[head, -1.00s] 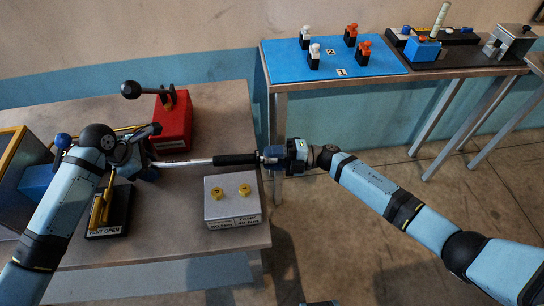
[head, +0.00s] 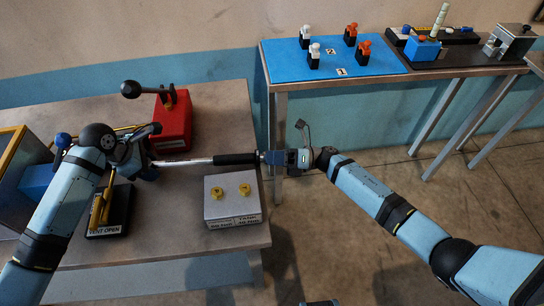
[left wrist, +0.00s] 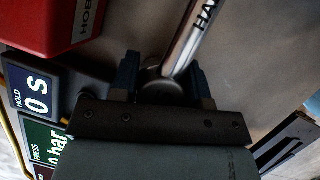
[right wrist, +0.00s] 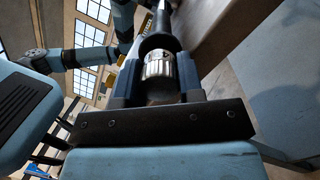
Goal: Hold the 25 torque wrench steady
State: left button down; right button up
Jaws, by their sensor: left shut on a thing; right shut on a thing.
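The torque wrench (head: 190,162) has a silver shaft and a black grip (head: 236,159). It lies about level across the right part of the left bench in the head view. My left gripper (head: 143,165) is shut on its head end; in the left wrist view the round head (left wrist: 163,86) sits between the fingers. My right gripper (head: 274,157) is shut on the handle end, just past the bench's right edge. The knurled silver handle end (right wrist: 158,65) shows between its fingers in the right wrist view. The 25 marking is not readable.
A red block (head: 173,122) with a black-knobbed lever stands behind the shaft. A white box (head: 231,215) with two yellow knobs is in front of the grip. A yellow-handled vent stand (head: 108,222) is near my left arm. A blue mat (head: 290,65) with small pieces lies on the back bench.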

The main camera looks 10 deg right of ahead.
jog(key=shift+n, duration=0.7)
jog(key=o, duration=0.9)
jog(key=d, duration=0.4)
jog(key=d+f, duration=0.1)
jog(key=d, duration=0.3)
jog(key=d+f, duration=0.1)
jog(key=d, duration=0.3)
jog(key=shift+s, duration=0.35)
pick_arm(q)
jog(key=c, duration=0.5)
grip_release()
